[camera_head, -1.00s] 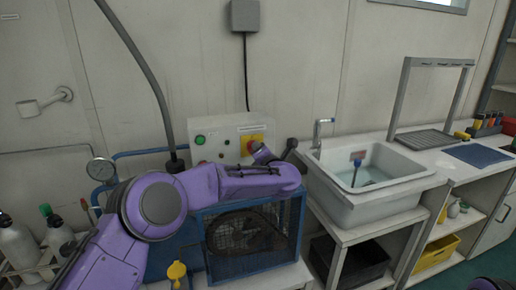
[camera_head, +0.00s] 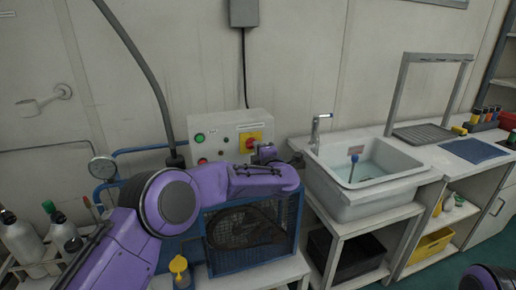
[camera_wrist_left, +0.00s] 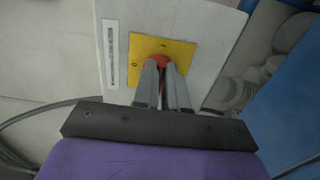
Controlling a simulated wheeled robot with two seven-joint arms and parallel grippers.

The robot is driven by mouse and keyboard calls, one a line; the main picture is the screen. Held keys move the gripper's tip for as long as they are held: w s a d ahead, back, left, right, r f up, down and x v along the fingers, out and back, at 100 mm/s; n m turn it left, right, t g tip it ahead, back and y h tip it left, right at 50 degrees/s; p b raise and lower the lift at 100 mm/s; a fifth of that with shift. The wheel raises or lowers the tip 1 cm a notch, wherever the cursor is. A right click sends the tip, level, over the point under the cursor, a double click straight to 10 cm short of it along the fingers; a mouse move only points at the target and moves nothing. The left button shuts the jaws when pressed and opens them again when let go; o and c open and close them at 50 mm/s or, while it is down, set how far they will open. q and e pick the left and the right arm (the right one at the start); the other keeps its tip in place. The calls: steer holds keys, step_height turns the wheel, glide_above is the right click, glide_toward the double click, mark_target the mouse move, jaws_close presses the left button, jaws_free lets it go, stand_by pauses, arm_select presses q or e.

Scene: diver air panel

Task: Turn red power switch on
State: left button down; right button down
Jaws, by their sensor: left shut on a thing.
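The red power switch (camera_wrist_left: 160,60) is a red knob on a yellow square plate on the light control panel. In the head view the yellow plate (camera_head: 244,138) shows at the panel's right side, just above my gripper. My left gripper (camera_wrist_left: 162,69) is shut on the red knob, with both fingers close together at it. In the head view the left gripper (camera_head: 264,152) sits low in front of the plate. The fingers hide much of the knob, so its exact turn is hard to read. My right gripper is not in view.
The control panel (camera_head: 224,126) also carries a green button (camera_head: 199,138) and red ones. A blue caged machine (camera_head: 282,238) stands below. A pressure gauge (camera_head: 103,167) is at left. A sink (camera_head: 345,205) with a tap (camera_head: 317,130) is at right.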

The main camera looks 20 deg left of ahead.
arm_select(q)
steer(key=shift+f, duration=0.25)
steer(key=c, duration=1.5)
jaws_free()
steer(key=o, duration=0.3)
steer(key=shift+r, duration=0.15)
steer(key=b+v, duration=0.2)
steer(key=v, duration=0.8)
steer(key=shift+s+d+b, duration=0.2)
steer(key=shift+s+b, duration=0.15)
